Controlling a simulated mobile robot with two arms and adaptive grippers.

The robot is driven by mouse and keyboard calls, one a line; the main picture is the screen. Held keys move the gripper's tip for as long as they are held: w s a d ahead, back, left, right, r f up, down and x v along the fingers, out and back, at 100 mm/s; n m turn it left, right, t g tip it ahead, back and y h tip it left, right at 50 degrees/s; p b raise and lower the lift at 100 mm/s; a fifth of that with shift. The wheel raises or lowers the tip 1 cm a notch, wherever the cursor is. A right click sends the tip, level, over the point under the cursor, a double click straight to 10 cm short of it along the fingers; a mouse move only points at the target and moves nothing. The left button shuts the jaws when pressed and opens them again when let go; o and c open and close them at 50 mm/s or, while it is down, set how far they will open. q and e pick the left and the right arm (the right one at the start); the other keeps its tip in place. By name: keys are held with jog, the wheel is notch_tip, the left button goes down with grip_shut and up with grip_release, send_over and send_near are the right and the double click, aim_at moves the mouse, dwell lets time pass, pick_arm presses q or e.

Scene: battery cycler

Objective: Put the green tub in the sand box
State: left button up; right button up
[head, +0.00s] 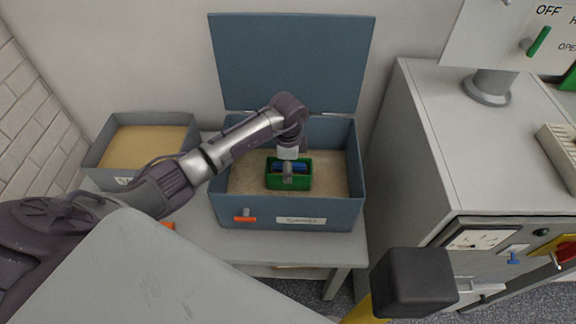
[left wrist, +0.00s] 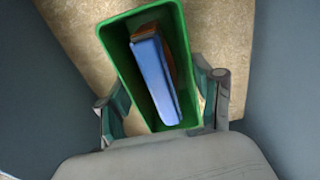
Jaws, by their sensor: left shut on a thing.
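The green tub (head: 289,185) is inside the blue-grey sand box (head: 340,212), over or on the pale sand; I cannot tell if its base touches the sand. A blue battery-like block lies in the tub, with a brown piece beside it. My left gripper (head: 288,177) reaches down into the box and is shut on the tub. In the left wrist view the fingers (left wrist: 163,100) sit on either side of the green tub (left wrist: 119,55), with the blue block (left wrist: 155,78) inside. My right gripper is not in view.
The sand box's lid (head: 290,60) stands open against the wall. Another open box (head: 150,178) with tan contents stands to the left. A grey cabinet (head: 410,130) with dials and levers is close on the right. The grey table (head: 300,248) has free surface in front.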

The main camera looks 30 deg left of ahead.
pick_arm(q)
jog(key=o, duration=1.4)
jog(key=shift+f, duration=0.1)
jog(key=shift+o, duration=0.2)
jog(key=shift+r, duration=0.3)
notch_tip(320, 180, up, 12)
jog(key=shift+f, duration=0.15)
